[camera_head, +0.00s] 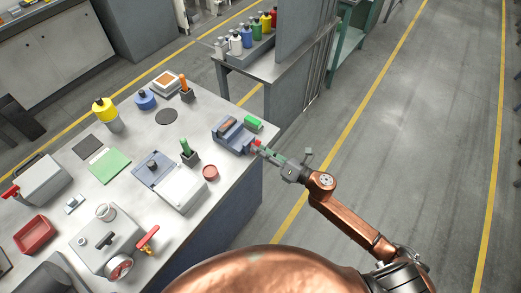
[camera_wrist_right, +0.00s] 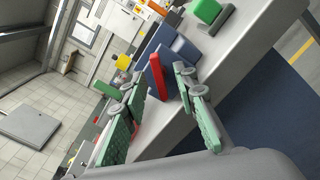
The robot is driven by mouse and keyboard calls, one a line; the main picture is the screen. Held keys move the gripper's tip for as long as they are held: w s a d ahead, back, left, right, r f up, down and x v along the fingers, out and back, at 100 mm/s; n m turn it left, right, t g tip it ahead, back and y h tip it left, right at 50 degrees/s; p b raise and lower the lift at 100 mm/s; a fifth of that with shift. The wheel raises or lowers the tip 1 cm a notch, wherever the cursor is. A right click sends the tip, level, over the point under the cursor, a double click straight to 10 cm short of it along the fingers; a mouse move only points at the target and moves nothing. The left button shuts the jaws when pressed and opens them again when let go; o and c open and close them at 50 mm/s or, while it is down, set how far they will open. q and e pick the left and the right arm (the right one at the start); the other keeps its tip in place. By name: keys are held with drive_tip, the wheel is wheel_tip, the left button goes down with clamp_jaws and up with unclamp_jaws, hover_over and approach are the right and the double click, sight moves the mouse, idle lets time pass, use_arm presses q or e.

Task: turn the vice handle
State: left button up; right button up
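The blue-grey vice (camera_head: 233,136) sits at the right edge of the workbench, and part of it shows in the right wrist view (camera_wrist_right: 177,48). Its red handle (camera_head: 257,142) points outward past the bench edge. In the right wrist view the handle (camera_wrist_right: 154,77) is an upright red bar seen between my two finger tips. My right gripper (camera_head: 272,154) is beside the handle. Its green-padded fingers (camera_wrist_right: 160,100) are spread apart with a visible gap on both sides of the bar. Whether the handle lies fully between the pads is hard to tell. My left gripper is out of view.
A green block (camera_head: 253,122) lies behind the vice. A black holder with a green-handled tool (camera_head: 188,153) and a red round part (camera_head: 210,172) stand left of it. A second bench (camera_head: 262,66) with bottles is behind. The floor to the right is clear.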

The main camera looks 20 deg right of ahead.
drive_tip(key=shift+s+d, duration=0.1)
drive_tip(key=shift+s, duration=0.05)
drive_tip(key=shift+v, duration=0.85)
drive_tip(key=shift+s+d, duration=0.1)
drive_tip(key=v, duration=0.5)
drive_tip(key=shift+s+d, duration=0.25)
drive_tip(key=shift+c, duration=0.3)
drive_tip(key=m+p, duration=0.1)
drive_tip(key=p, duration=0.9)
drive_tip(key=shift+w+a, duration=0.35)
drive_tip(key=shift+w, duration=0.05)
